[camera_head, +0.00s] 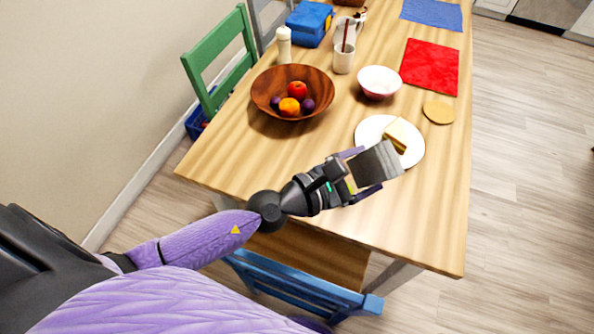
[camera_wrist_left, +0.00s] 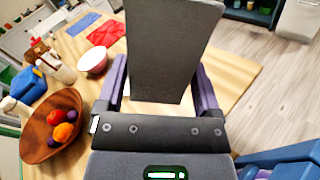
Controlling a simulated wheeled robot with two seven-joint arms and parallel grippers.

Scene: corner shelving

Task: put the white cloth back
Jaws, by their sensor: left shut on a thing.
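My left gripper (camera_head: 368,178) reaches over the near part of the wooden table, its fingers on either side of a flat, grey, squarish piece (camera_head: 376,166). It is shut on this piece, which also stands up between the fingers in the left wrist view (camera_wrist_left: 168,50). The piece looks grey, and I cannot tell whether it is the white cloth in shade. No other white cloth shows. Two cloths lie flat on the table: a red one (camera_head: 430,66) at the right and a blue one (camera_head: 432,13) at the far end. My right gripper is not in view.
A blue chair (camera_head: 300,285) stands at the near edge.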

